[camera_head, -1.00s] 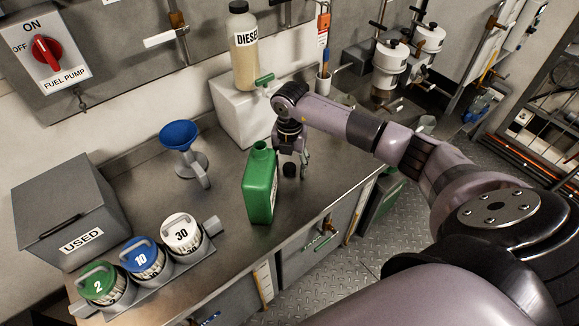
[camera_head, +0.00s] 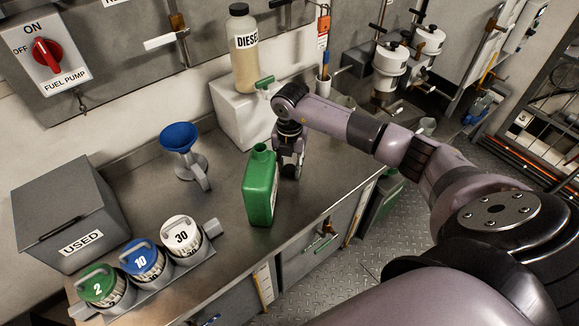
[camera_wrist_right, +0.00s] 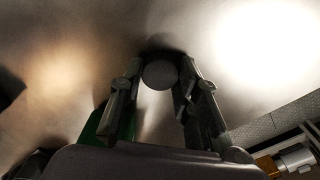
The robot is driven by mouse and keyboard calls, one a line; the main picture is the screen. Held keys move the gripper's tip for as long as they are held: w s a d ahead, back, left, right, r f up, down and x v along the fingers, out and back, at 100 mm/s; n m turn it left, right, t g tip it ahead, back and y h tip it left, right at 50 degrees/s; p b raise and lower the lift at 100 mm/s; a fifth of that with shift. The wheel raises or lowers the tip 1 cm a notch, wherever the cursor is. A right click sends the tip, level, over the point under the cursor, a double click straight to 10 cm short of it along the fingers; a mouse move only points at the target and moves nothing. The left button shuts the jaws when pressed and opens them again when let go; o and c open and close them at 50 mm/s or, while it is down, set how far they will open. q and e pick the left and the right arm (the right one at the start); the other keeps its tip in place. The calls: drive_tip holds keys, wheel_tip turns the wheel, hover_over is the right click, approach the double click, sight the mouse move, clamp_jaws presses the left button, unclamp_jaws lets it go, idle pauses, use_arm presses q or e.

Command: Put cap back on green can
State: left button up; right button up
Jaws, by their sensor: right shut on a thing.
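The green can (camera_head: 260,192) stands upright on the metal bench, its open neck at the top with no cap on it. My right gripper (camera_head: 290,170) points down just to the right of the can, close to the bench top. In the right wrist view its fingers (camera_wrist_right: 158,82) are shut on the small round dark cap (camera_wrist_right: 160,74), which sits between the fingertips. A strip of the green can (camera_wrist_right: 92,128) shows at the left there. In the head view the fingers mostly hide the cap. My left gripper is in no view.
A blue funnel (camera_head: 179,137) stands behind and left of the can. A white box (camera_head: 238,118) with a diesel bottle (camera_head: 243,55) is behind. Several numbered containers (camera_head: 143,262) and a grey USED box (camera_head: 68,212) fill the left. Bench left of the can is clear.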

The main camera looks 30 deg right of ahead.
sight(289, 168)
wheel_tip(289, 168, up, 20)
drive_tip(key=b, duration=0.2)
drive_tip(key=shift+f, duration=0.1)
